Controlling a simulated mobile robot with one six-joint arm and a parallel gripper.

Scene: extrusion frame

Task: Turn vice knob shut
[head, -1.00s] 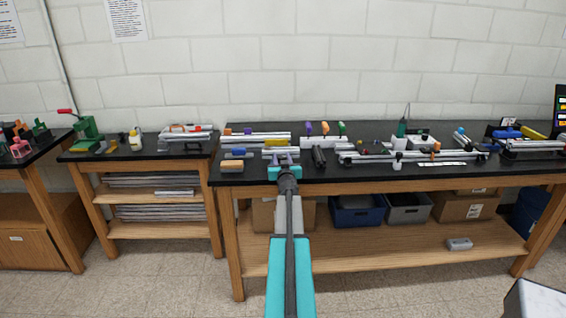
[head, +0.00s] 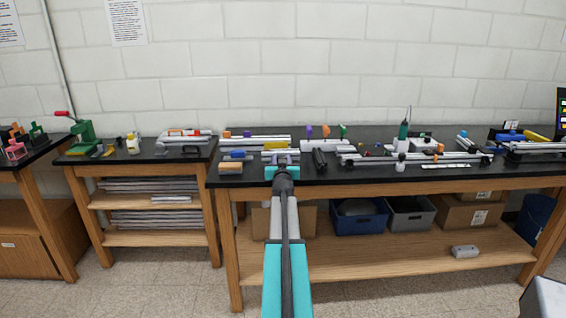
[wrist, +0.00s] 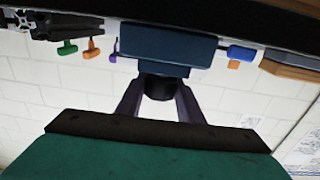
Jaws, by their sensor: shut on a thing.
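A dark blue vice block (wrist: 168,45) fills the upper middle of the wrist view, which is upside down. Its round black knob (wrist: 160,86) points toward my gripper. My gripper (wrist: 159,100) has two purple fingers, one on each side of the knob, and it is shut on the knob. In the head view my gripper (head: 282,161) is at the front of the black bench, left of its middle. The vice and knob are hard to make out there, mostly hidden behind the gripper.
A tan block (head: 230,168) and a blue piece (head: 236,155) lie left of my gripper. Purple, orange and green handles (head: 326,131) stand behind. Aluminium rails (head: 415,159) lie farther right.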

